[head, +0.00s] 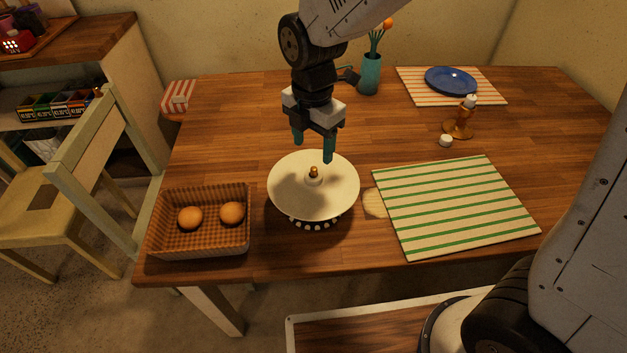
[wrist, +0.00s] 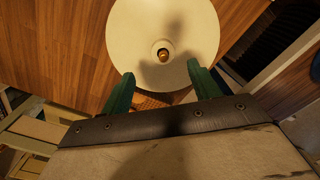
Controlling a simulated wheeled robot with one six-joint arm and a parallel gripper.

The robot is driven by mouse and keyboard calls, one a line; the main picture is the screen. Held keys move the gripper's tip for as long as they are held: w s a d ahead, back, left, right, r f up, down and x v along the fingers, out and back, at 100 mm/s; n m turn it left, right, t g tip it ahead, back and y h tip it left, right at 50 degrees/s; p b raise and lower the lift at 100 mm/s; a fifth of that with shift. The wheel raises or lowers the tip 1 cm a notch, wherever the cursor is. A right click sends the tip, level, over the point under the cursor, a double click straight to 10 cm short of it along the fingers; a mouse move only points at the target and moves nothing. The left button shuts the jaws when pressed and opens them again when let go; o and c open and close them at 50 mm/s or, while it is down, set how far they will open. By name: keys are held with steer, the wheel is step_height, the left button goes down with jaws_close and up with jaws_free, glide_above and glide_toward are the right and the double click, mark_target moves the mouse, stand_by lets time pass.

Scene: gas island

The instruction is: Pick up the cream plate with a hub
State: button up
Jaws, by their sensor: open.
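The cream plate with a hub (head: 290,187) is a round, pale disc on a dark base with a white beaded edge, near the table's front. A small brass knob tops its central hub (head: 314,175). In the wrist view the plate (wrist: 140,30) fills the upper middle, with the hub (wrist: 162,53) at its centre. My gripper (head: 313,155) points down just above the plate's far side, its green fingers apart with nothing between them. The fingers also show in the wrist view (wrist: 162,88), spread in front of the plate's lower edge.
A wicker basket (head: 165,238) with two eggs stands left of the plate. A green-striped mat (head: 455,205) lies to the right. Farther back are a brass candle holder (head: 459,129), a teal vase (head: 370,75) and a blue plate (head: 450,80) on a striped mat.

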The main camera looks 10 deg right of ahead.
mark_target(314, 168)
steer(key=f, duration=0.7)
steer(key=shift+s+f, duration=0.25)
jaws_close()
